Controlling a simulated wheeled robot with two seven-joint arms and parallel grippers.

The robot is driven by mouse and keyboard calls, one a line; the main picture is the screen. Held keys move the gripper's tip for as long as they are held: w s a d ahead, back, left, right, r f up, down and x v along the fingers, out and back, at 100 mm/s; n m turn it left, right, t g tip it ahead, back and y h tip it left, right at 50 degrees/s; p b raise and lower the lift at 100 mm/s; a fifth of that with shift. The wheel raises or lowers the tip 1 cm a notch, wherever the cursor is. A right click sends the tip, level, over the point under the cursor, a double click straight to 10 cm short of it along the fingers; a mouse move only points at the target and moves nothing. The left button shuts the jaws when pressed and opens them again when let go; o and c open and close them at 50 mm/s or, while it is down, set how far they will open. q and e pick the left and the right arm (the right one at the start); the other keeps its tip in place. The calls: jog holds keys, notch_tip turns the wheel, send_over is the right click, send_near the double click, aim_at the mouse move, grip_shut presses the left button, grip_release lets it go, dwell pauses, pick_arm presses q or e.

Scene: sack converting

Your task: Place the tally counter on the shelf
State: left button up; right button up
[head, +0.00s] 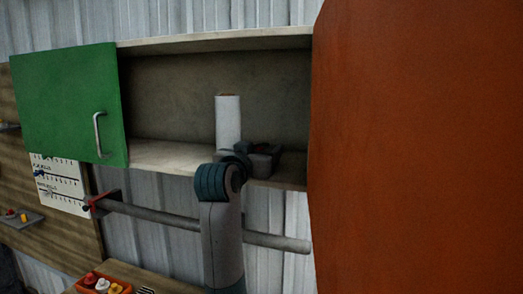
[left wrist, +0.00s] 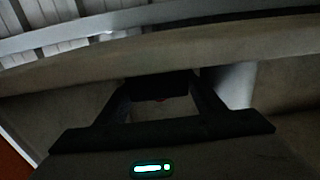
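My left gripper (head: 266,152) reaches into the open wall cabinet, low over the right part of the shelf (head: 160,156). In the left wrist view its two fingers (left wrist: 161,88) stand apart with a dark block between their tips, touching both. This block looks like the tally counter (left wrist: 160,83); a small reddish spot shows on it. I cannot tell whether the block touches the shelf. My right gripper is not in view.
A white roll (head: 228,121) stands upright on the shelf, just left of my gripper. A green door (head: 66,105) is at the left and a large orange-red door (head: 415,150) fills the right. A grey rail (head: 170,217) runs below. The shelf's left part is clear.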

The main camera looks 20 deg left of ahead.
pick_arm(q)
jog(key=shift+r, duration=0.1)
jog(key=shift+s+b, duration=0.5)
jog(key=shift+s, duration=0.1)
jog(key=s+b, duration=0.5)
jog(key=s, duration=0.5)
jog(key=shift+s+a, duration=0.2)
jog(key=shift+s, duration=0.2)
dwell(0.5)
